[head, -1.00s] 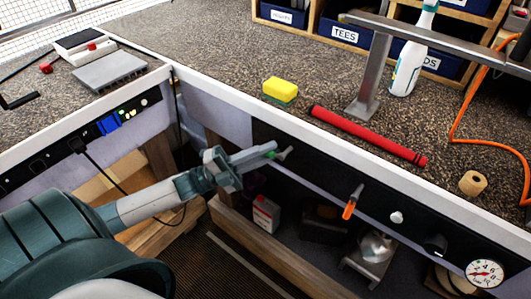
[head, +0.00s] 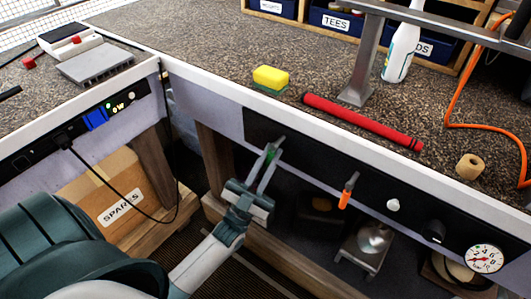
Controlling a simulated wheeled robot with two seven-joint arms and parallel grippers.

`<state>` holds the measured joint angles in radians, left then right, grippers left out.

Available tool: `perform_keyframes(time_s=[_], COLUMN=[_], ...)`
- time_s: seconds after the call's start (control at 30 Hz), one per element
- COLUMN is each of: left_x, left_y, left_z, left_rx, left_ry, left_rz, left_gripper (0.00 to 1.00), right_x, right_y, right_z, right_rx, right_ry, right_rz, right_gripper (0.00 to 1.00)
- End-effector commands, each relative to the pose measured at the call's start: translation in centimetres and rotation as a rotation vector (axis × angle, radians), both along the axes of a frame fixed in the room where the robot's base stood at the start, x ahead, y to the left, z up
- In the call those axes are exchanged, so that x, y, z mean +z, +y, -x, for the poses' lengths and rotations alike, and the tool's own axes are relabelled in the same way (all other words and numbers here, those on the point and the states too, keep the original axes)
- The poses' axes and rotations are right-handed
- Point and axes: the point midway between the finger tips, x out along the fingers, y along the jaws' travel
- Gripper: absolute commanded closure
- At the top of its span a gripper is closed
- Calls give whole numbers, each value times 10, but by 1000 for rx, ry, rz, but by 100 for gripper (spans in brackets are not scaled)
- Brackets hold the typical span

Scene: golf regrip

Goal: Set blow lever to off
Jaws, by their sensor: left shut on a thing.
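A lever with a green handle (head: 271,154) is mounted at the left end of the black panel (head: 318,165) on the bench front. It now points down and slightly left. My left gripper (head: 272,152) reaches up to it from below and is shut on the green handle, with its fingers hiding much of it. A second lever with an orange handle (head: 345,198) hangs down on the same panel, to the right, apart from the gripper. I can read no label telling which lever is the blow lever. My right gripper is not in view.
A white knob (head: 393,205), a black knob (head: 436,231) and a dial gauge (head: 485,259) continue the panel rightward. A red grip (head: 362,121) and a yellow sponge (head: 271,77) lie on the bench top. Below are a wooden shelf edge (head: 300,270) and a cardboard box (head: 112,190).

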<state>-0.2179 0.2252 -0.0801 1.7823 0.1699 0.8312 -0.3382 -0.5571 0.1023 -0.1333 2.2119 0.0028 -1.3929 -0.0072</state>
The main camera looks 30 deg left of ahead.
Motion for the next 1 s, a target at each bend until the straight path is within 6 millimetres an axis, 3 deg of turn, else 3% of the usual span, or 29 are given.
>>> perform_keyframes(time_s=[0.4, 0.97, 1.0], left_x=[-3, -4, -4], left_y=[-13, -15, -15], left_z=[1, 1, 1], left_rx=[1, -1, 0], left_ry=[25, 28, 28], left_rz=[249, 286, 285], left_gripper=[100, 100, 77], right_x=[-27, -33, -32], right_y=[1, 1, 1], right_z=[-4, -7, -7], right_rx=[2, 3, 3], right_ry=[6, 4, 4], right_rz=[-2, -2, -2], right_gripper=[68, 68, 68])
